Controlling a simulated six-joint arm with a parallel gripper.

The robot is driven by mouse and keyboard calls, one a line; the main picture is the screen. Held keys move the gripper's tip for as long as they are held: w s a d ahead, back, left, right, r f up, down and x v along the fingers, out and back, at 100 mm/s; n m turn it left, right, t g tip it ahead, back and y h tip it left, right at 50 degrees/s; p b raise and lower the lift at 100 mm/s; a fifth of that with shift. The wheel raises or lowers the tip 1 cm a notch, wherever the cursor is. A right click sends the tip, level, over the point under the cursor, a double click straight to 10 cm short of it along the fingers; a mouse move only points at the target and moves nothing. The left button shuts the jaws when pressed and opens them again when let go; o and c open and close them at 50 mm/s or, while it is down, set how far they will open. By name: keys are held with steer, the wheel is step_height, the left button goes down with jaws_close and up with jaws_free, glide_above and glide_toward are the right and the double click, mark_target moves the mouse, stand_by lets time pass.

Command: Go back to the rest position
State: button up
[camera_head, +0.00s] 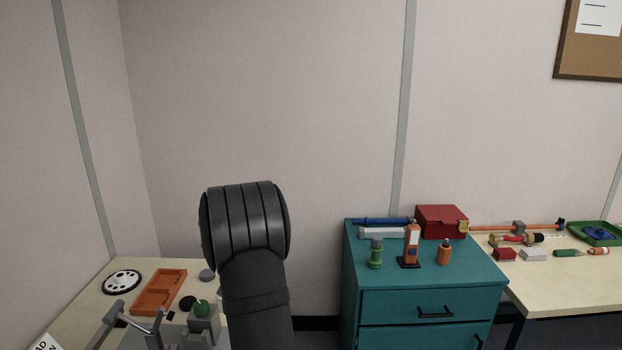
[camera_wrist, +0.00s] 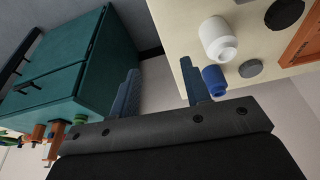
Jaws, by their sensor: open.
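My gripper (camera_wrist: 160,92) shows in the wrist view with its two blue fingers spread apart and nothing between them. Between the fingers I see the floor and the edge of a pale bench. A blue capped item (camera_wrist: 214,78) and a white jar (camera_wrist: 217,38) are on the bench, close to the right finger; I cannot tell whether the finger touches the blue one. In the head view my dark arm rises at the lower middle, and the gripper itself is not visible there.
A teal drawer cabinet (camera_head: 420,304) carries a red box (camera_head: 441,222) and several small tools. The right bench (camera_head: 550,285) holds several tools.

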steer(key=s+d+f, duration=0.5)
steer(key=d+f, duration=0.3)
steer(key=d, duration=0.2)
steer(key=shift+s+d+f+n, duration=0.25)
steer(key=shift+s+f+n, duration=0.05)
steer(key=shift+f, duration=0.05)
